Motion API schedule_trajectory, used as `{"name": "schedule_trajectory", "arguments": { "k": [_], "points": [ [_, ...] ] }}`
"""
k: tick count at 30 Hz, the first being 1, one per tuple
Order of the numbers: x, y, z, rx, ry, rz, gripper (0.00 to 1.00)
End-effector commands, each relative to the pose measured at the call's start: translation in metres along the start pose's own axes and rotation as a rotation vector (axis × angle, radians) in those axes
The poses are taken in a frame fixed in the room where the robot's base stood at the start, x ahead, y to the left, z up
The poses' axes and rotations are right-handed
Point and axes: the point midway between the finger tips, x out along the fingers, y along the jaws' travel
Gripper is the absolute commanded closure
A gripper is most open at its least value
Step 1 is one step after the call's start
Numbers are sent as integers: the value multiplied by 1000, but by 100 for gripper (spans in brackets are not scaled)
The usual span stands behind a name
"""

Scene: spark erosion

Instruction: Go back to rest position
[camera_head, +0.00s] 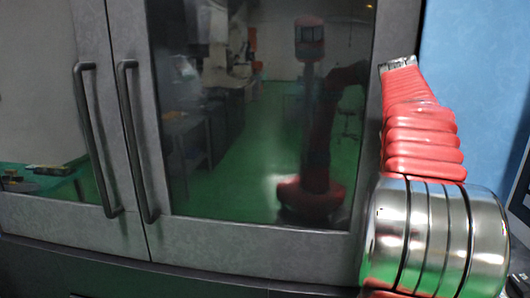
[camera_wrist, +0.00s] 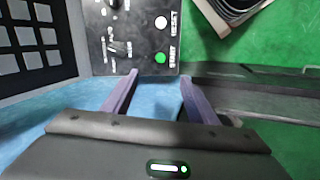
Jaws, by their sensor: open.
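My gripper (camera_wrist: 158,78) shows in the wrist view, with its two purple-grey fingers apart and nothing between them. The fingertips point at the lower edge of a dark control panel (camera_wrist: 118,55). The panel has a white button (camera_wrist: 161,22) marked RESET, a green button (camera_wrist: 160,58) that appears marked START, and knobs at the left. I cannot tell how far the fingertips are from the panel. In the head view, my red arm with its metal joint rises at the right; the gripper is not visible there.
A grey machine with two door handles (camera_head: 139,140) and dark glass (camera_head: 255,110) fills the head view, close to the arm. The glass reflects a green floor and a red robot. A blue surface (camera_head: 473,70) stands at the right. A keypad (camera_wrist: 32,42) is left in the wrist view.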

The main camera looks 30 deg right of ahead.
Motion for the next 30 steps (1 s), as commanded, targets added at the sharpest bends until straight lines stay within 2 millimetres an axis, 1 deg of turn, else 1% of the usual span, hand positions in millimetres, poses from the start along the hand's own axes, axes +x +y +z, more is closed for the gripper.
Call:
{"name": "schedule_trajectory", "arguments": {
  "k": [1,3,8,12,14,15,17,21,26,30],
  "points": [
    [-7,-19,5,-35,31,-6,47],
    [-12,-44,10,-77,70,-18,47],
    [-21,-100,29,-174,160,-48,47],
    [-24,-146,51,-255,235,-82,47],
    [-25,-165,62,-289,267,-99,47],
    [-25,-177,70,-311,286,-111,47],
    [-24,-195,83,-344,316,-128,47],
    [-19,-235,114,-420,381,-173,47],
    [-8,-275,154,-501,451,-231,47],
    [6,-306,190,-571,507,-287,47]
  ]
}}
